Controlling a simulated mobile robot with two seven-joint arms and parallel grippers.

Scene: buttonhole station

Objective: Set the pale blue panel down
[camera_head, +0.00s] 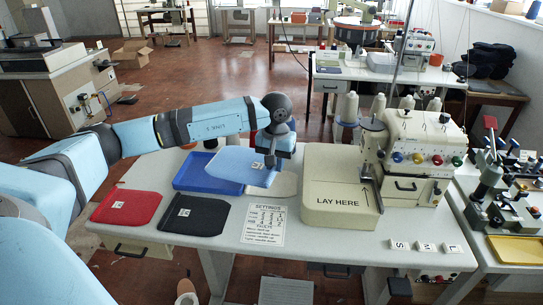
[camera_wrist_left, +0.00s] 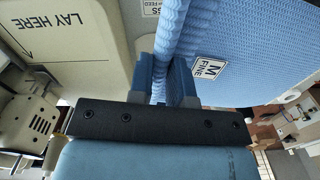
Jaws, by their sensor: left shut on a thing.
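The pale blue panel (camera_head: 228,164) is a knit-textured piece with a white tag reading M FINE in the left wrist view (camera_wrist_left: 258,45). In the head view it is over the right part of a blue tray (camera_head: 186,184); whether it touches the tray cannot be told. My left gripper (camera_head: 271,161) is shut on the panel's right edge, and its two fingers pinch that edge in the left wrist view (camera_wrist_left: 165,82). The cream LAY HERE plate (camera_head: 322,219) of the sewing machine (camera_head: 425,138) lies right of the gripper and is bare. My right gripper is out of view.
A red panel (camera_head: 115,214) and a black panel (camera_head: 185,225) lie at the table's front left. A settings sheet (camera_head: 264,235) lies between the black panel and the plate. S, M and L blocks (camera_head: 425,246) stand front right. Thread cones (camera_head: 351,108) stand behind the plate.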

